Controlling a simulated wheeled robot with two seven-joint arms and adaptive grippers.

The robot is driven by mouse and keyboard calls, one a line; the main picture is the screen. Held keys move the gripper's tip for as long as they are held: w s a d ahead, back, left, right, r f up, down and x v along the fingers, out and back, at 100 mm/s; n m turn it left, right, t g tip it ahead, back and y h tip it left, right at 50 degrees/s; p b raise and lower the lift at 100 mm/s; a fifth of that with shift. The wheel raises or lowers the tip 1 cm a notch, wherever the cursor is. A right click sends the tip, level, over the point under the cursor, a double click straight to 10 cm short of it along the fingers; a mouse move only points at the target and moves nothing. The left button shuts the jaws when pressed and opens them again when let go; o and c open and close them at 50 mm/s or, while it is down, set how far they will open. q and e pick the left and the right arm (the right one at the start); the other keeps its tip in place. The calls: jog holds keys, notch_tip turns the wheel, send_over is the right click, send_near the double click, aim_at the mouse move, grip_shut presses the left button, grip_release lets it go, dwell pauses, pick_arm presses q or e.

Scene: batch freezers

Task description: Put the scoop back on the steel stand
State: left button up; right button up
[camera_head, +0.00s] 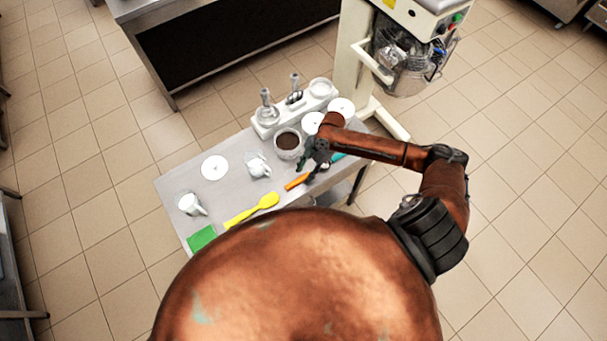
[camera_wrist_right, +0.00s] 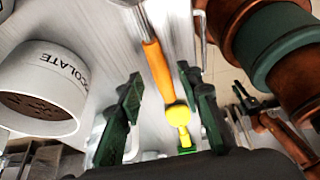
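An orange handle (camera_head: 296,182), likely the scoop's, lies on the steel table. In the right wrist view the orange handle (camera_wrist_right: 157,68) runs between my right gripper's fingers, with a grey metal part at its far end. My right gripper (camera_head: 318,160) is low over the table beside the chocolate tub. Its fingers (camera_wrist_right: 161,80) are apart with gaps on both sides of the handle. I cannot make out a separate steel stand; a pale holder (camera_head: 268,131) with upright steel pieces is at the back. A dark gripper-like shape (camera_wrist_right: 250,103) may be my left gripper; its opening is unclear.
The chocolate tub (camera_head: 288,155) is close left of my right gripper. A yellow spatula (camera_head: 252,210), green pad (camera_head: 201,238), white cup (camera_head: 191,204), white jug (camera_head: 257,166) and white lid (camera_head: 214,168) are further left.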

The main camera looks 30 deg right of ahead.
jog(key=v, duration=1)
jog(key=shift+r, duration=0.2)
